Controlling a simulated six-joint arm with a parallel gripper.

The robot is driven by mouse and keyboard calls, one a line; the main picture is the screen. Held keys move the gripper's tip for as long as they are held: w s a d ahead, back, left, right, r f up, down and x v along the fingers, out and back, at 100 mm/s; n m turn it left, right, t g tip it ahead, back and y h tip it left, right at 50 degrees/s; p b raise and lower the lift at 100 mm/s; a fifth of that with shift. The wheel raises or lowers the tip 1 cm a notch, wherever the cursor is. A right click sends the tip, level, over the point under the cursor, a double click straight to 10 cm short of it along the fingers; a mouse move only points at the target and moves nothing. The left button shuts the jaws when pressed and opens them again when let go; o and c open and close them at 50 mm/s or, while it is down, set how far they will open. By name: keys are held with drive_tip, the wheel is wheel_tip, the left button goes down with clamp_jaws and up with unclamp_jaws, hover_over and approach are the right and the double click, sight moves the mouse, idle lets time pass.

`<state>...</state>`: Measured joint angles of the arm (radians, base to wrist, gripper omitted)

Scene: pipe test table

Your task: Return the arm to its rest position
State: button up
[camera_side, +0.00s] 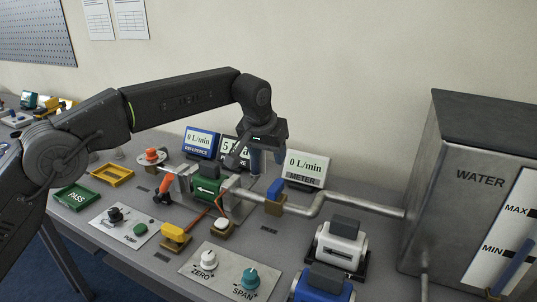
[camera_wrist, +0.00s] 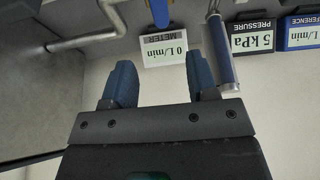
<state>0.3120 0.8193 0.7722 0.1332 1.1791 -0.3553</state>
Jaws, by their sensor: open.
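My gripper (camera_side: 266,160) hangs at the end of my dark arm in the side view, above the pipe rig and in front of the meter displays. Its two blue fingers point down and stand apart, with nothing visible between them. In the wrist view my gripper (camera_wrist: 162,82) also shows open and empty, its blue fingers spread. My arm reaches in from the left, over the table, with its forearm roughly level.
The METER display (camera_side: 306,168) and REFERENCE display (camera_side: 201,143) stand behind the rig. A green device (camera_side: 208,189) and a blue valve handle (camera_side: 275,189) sit below my gripper. A WATER tank (camera_side: 470,180) stands right; a green PASS tray (camera_side: 74,198) lies left.

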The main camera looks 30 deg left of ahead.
drive_tip(key=s+a+r, duration=0.5)
drive_tip(key=s+a, duration=0.1)
drive_tip(key=s, duration=0.3)
drive_tip(key=s+a+r, duration=0.6)
drive_tip(key=s, duration=0.3)
drive_tip(key=s+a+f, duration=0.1)
drive_tip(key=s+f, duration=0.2)
drive_tip(key=s, duration=0.4)
drive_tip(key=s+a+f, duration=0.2)
drive_tip(key=s+f, duration=0.1)
drive_tip(key=s, duration=0.4)
drive_tip(key=s+a+f+t, duration=0.1)
drive_tip(key=s+a+f, duration=0.1)
drive_tip(key=s, duration=0.5)
drive_tip(key=shift+s+f, duration=0.2)
drive_tip(key=shift+f, duration=0.4)
